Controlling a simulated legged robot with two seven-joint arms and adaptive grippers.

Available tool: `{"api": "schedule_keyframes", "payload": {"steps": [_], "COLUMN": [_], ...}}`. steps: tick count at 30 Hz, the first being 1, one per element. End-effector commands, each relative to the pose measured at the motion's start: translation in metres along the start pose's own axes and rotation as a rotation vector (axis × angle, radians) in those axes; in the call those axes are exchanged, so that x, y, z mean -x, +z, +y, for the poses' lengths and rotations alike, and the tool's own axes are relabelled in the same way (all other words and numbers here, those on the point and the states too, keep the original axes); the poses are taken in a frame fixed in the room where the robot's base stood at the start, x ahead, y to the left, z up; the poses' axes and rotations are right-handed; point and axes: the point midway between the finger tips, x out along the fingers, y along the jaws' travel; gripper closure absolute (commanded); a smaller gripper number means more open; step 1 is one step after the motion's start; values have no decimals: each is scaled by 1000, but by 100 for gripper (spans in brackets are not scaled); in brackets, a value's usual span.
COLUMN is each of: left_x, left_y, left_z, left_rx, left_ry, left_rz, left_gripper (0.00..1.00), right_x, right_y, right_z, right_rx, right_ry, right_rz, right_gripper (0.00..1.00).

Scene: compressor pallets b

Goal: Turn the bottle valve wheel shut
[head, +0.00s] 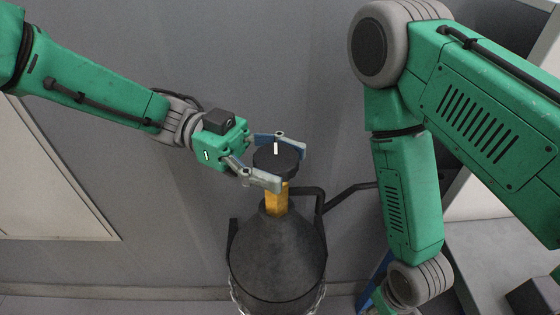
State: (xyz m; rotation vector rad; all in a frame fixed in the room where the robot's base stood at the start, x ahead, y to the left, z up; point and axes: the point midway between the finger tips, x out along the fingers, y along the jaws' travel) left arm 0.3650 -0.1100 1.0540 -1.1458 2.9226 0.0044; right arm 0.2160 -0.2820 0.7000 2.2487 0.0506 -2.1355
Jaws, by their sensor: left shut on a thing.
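The valve wheel (276,160) is a round black knob with a white mark on its top, the mark pointing roughly up and down in the picture. It sits on a yellow-orange valve stem (276,199) on top of an upright dark grey bottle (277,245). My left gripper (278,160) comes in from the left and is shut on the wheel, one finger along its far side and one along its near side. The near finger hides part of the wheel's lower edge.
A black bent bar (345,195) runs from beside the bottle to the right, behind my right arm. A grey wall (180,220) stands behind. A light panel (45,180) is at left. A pale ledge (505,260) with a dark block (538,296) is at lower right.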

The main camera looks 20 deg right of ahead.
Motion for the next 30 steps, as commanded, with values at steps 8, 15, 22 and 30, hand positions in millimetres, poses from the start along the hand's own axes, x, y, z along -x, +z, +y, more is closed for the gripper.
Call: {"api": "schedule_keyframes", "payload": {"steps": [8, 15, 22, 30], "left_x": [2, 3, 3, 2], "left_y": [-1, -2, -3, -2], "left_z": [-1, -2, -2, -1], "left_rx": [-4, -5, -6, -5], "left_ry": [85, 101, 100, 102], "left_rz": [0, 1, 2, 2], "left_gripper": [78, 78, 78, 27], "right_x": [-4, -5, -5, -5], "right_y": [0, 0, 0, 0], "right_z": [0, 0, 0, 0], "right_rx": [0, 0, 0, 0], "right_ry": [0, 0, 0, 0], "right_rz": [0, 0, 0, 0], "right_gripper": [60, 60, 60, 60]}}
